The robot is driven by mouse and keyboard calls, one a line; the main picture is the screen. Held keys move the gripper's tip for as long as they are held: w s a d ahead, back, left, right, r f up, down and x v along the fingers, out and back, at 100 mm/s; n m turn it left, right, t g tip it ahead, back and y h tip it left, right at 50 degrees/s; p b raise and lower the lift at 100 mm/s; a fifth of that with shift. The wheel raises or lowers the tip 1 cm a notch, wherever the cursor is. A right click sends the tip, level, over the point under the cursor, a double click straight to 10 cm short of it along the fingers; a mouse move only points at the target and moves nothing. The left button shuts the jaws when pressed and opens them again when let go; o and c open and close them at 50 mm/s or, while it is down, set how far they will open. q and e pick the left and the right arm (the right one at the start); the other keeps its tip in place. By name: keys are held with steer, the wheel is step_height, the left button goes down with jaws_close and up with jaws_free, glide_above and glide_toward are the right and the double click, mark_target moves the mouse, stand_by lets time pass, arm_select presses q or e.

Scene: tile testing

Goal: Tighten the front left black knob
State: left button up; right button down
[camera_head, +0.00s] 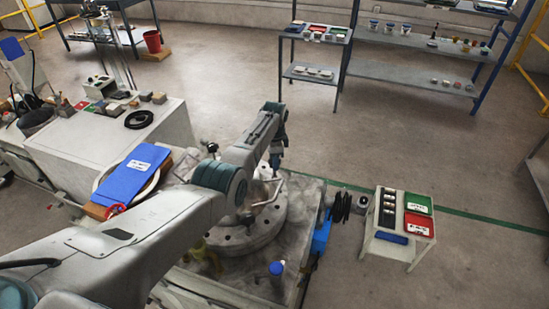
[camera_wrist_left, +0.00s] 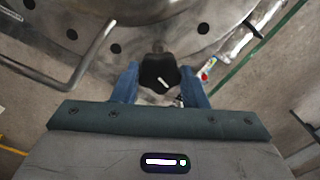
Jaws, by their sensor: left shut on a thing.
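The black knob (camera_wrist_left: 158,74), lobed and with a white mark on top, shows in the left wrist view at the edge of a round metal plate (camera_wrist_left: 185,38) with dark holes. My left gripper (camera_wrist_left: 160,88) has its two blue fingers on either side of the knob and is shut on it. In the head view my left arm reaches from the lower left across the round plate (camera_head: 245,240), and my left gripper (camera_head: 276,164) points down at its far side. The knob cannot be made out there. My right gripper is not in view.
A bent metal handle (camera_wrist_left: 92,58) rises beside the knob. A blue folder (camera_head: 132,173) lies left of the plate. A small white cart (camera_head: 393,247) with red and green boxes stands at the right. Shelves (camera_head: 410,75) stand at the back, with open floor before them.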

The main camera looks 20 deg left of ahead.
arm_select(q)
steer(key=m, duration=0.5)
steer(key=shift+r, duration=0.1)
steer(key=shift+m, duration=0.3)
stand_by(0.4)
steer(key=o, duration=1)
steer(key=shift+w+r+p, duration=0.1)
steer(key=shift+r+p, duration=0.2)
steer(key=shift+r, duration=0.1)
step_height(320, 180, up, 10)
steer(key=shift+f+b, duration=0.1)
steer(key=shift+b, duration=0.65)
